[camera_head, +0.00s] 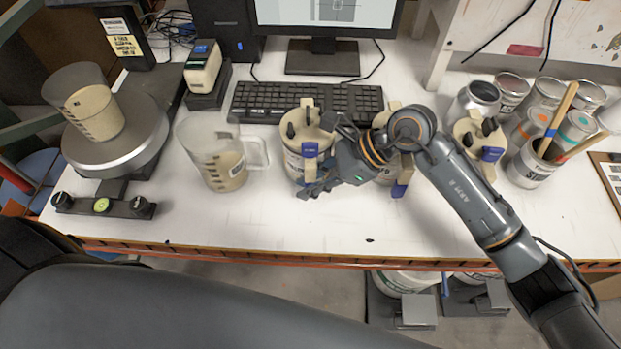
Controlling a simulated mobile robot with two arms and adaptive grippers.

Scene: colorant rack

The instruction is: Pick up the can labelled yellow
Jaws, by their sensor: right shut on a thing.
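Three cans with beige lids and blue tags stand in a row on the white table: a left can (296,164), a middle can (385,172) partly behind my right arm, and a right can (470,142). Their colour labels are too small to read, so I cannot tell which is the yellow one. My right gripper (318,182) reaches in from the right and is shut on the left can at its front right side. The fingers overlap the can, so the exact contact is hidden. The left can looks upright. My left gripper is out of view.
A measuring jug (218,172) stands left of the left can. A scale (135,140) carries a cup (95,112). A keyboard (250,100) lies behind. Several tins and a brush pot (528,168) crowd the right. The table's front strip is mostly clear.

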